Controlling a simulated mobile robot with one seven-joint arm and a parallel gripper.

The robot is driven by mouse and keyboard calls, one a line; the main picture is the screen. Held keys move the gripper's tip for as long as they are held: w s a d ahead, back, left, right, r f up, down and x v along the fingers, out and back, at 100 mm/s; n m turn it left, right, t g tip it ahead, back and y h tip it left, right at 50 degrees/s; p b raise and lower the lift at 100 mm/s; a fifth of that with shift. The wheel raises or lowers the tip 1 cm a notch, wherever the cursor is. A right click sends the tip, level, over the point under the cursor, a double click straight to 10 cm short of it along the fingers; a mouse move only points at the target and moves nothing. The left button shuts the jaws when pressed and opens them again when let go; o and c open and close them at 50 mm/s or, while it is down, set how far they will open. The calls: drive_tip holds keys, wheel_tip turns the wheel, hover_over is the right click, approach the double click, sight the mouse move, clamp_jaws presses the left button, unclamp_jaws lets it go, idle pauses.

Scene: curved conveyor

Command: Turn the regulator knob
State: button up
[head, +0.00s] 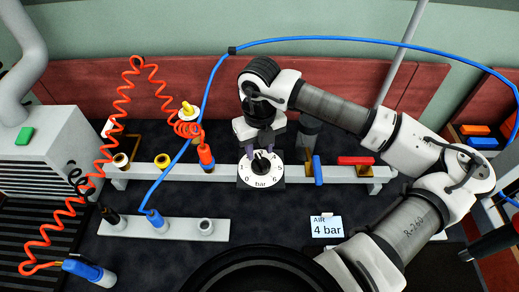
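The regulator is a white round dial (262,180) marked "bar", with numbers from 0 at lower left to 6 at lower right, on a dark block. The black knob (261,163) sits at its middle; its pointer appears to be roughly upward, but the exact reading is too small to tell. My gripper (261,151) points down over the upper part of the dial. Its two dark fingers are apart, one at each side of the knob's top; whether they touch it I cannot tell. A white card (327,227) at lower right reads "AIR 4 bar".
The regulator stands on a white rail with yellow fittings (162,160), a blue lever (318,171) and a red handle (355,161). A coiled orange hose (112,105) and a blue hose (205,95) cross the left side. A white strip with sockets (180,229) lies in front.

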sight(261, 164)
drive_tip(key=shift+f, duration=1.35)
drive_tip(key=shift+c, duration=0.5)
clamp_jaws()
drive_tip(key=shift+f, duration=0.1)
